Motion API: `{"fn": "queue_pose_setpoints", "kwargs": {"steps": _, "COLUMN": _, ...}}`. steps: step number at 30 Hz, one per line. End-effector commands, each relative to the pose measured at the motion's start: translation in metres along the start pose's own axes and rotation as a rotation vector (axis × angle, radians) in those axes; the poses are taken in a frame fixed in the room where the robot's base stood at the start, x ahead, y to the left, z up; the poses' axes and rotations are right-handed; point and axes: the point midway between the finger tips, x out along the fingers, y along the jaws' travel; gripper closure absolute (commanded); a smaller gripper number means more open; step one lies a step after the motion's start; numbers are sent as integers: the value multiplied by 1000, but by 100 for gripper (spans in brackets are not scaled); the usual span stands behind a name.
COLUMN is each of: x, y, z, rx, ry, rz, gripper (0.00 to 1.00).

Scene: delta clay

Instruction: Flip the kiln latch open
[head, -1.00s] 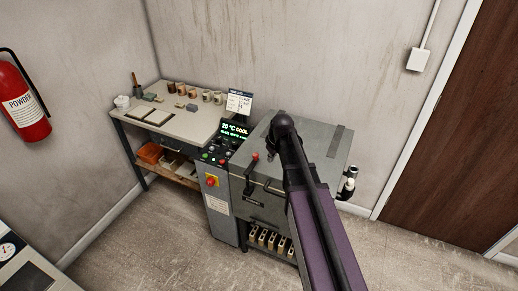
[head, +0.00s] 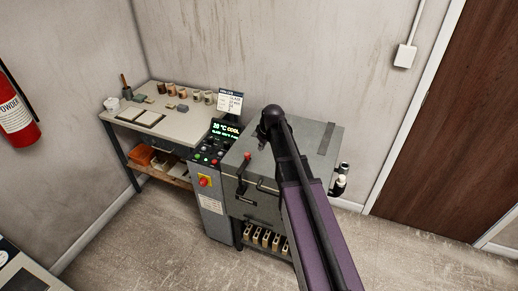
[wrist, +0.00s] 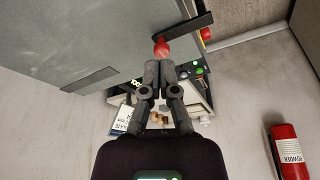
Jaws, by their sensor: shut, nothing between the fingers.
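The kiln (head: 300,150) is a grey box with a flat lid, in the middle of the head view. Its latch is a dark lever with a red knob (head: 247,157), standing up at the lid's front left corner. In the wrist view the red knob (wrist: 161,47) sits at the end of a dark bar (wrist: 185,34). My gripper (wrist: 160,66) is shut and empty, with its tips just below the knob in that picture; I cannot tell whether they touch it. In the head view my arm hides much of the gripper and part of the lid.
A control panel (head: 209,152) with a lit display stands left of the kiln. Beyond it is a workbench (head: 185,122) with cups and small tiles. A fire extinguisher (head: 16,112) hangs on the left wall. The floor in front (head: 160,240) is clear.

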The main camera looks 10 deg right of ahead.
Motion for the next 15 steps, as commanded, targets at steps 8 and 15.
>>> {"fn": "queue_pose_setpoints", "kwargs": {"steps": 8, "x": 24, "y": 1, "z": 1, "rx": 1, "ry": 0, "rz": 0, "gripper": 100}}
{"fn": "queue_pose_setpoints", "kwargs": {"steps": 15, "x": 43, "y": 1, "z": 1, "rx": 2, "ry": 0, "rz": 1, "gripper": 100}}
